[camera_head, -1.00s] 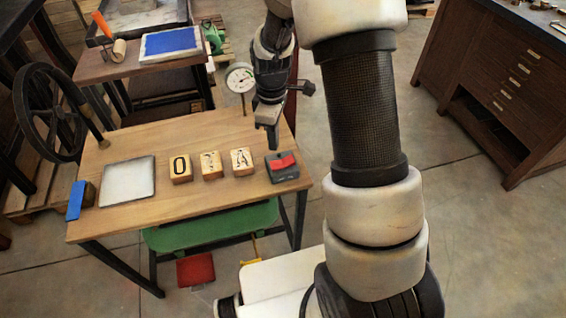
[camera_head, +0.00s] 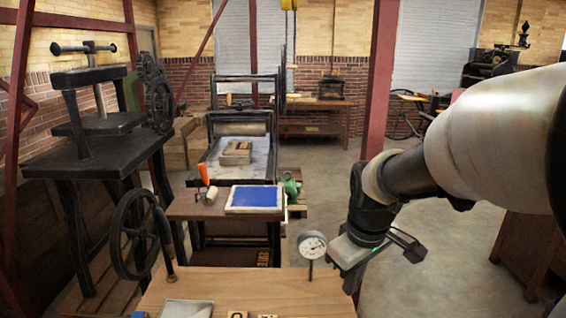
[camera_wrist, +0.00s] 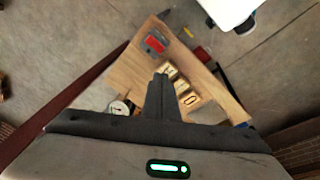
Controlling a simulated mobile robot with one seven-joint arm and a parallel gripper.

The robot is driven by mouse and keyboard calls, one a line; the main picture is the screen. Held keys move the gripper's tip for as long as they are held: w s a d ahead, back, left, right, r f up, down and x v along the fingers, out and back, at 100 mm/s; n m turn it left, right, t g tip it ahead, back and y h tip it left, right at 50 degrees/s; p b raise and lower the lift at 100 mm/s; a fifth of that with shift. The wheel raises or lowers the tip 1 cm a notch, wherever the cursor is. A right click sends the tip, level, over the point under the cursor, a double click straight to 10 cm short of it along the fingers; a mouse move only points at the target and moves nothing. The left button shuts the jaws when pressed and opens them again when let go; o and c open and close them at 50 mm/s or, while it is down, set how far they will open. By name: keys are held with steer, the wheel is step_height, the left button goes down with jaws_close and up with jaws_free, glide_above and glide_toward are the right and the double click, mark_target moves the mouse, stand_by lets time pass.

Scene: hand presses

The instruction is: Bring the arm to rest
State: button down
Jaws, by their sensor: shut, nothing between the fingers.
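My arm reaches in from the right in the head view and bends down toward the right end of the wooden table (camera_head: 255,285). My gripper (camera_wrist: 163,80) shows in the wrist view with its two fingers together and nothing between them. It points down over the table, apart from its top as far as I can tell. The fingertips cover part of the view near the letter blocks (camera_wrist: 181,87). In the head view the gripper's body (camera_head: 350,255) is beside the dial gauge (camera_head: 312,245), and its fingertips are not clear.
A red and grey box (camera_wrist: 155,42) is on the table in the wrist view. A side table holds a blue pad (camera_head: 255,197) and an orange-handled tool (camera_head: 203,174). A handwheel (camera_head: 135,235) and a tall screw press (camera_head: 95,130) stand at left. Open floor lies at right.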

steer(key=s+r+m+t+p, duration=0.3)
steer(key=s+r+m, duration=0.3)
steer(key=s+r, duration=0.8)
steer(key=shift+r+m+p, duration=0.15)
steer(key=shift+m+p, duration=0.25)
steer(key=shift+p, duration=0.45)
